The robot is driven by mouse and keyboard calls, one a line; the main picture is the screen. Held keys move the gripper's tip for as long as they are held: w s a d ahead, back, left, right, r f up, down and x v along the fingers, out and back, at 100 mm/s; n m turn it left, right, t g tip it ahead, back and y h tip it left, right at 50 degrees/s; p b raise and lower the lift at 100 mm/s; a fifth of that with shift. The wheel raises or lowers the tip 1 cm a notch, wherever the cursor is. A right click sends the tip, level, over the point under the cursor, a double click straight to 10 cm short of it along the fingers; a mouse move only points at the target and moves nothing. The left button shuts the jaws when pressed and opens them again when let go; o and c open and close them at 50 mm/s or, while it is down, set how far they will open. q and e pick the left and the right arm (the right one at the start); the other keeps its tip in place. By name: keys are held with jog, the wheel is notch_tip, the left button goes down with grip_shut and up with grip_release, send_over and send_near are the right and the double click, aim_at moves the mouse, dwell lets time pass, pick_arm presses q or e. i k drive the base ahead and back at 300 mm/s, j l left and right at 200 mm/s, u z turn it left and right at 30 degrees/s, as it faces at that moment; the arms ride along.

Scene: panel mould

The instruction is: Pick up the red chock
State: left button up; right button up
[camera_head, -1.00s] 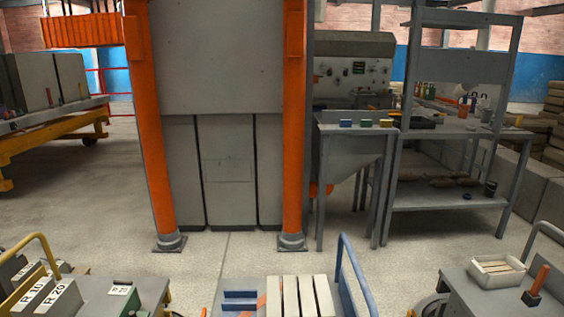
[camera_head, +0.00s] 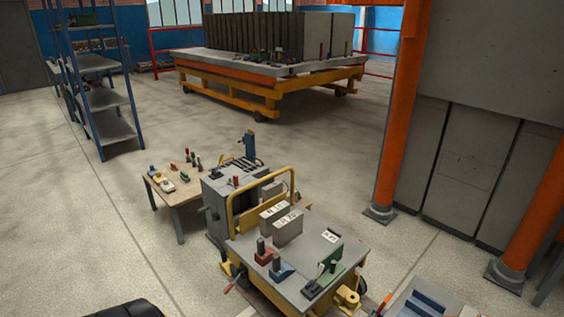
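A small red block with a dark upright peg, which looks like the red chock (camera_head: 263,256), sits on the left front part of the grey top of a cart (camera_head: 300,262) with a yellow handle. A similar blue block (camera_head: 282,272) sits just right of it, and a longer green one (camera_head: 324,281) farther right. Neither of my grippers shows in the head view.
Grey blocks (camera_head: 287,228) with white labels stand behind the chocks, near the yellow handle (camera_head: 262,200). A wooden table (camera_head: 182,192) with small parts and a grey bench are behind left. Blue shelving (camera_head: 112,130) stands far left. An orange column (camera_head: 402,120) rises right. Floor at left is clear.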

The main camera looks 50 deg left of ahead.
aim_at(263, 256)
jog(key=u, duration=1.7)
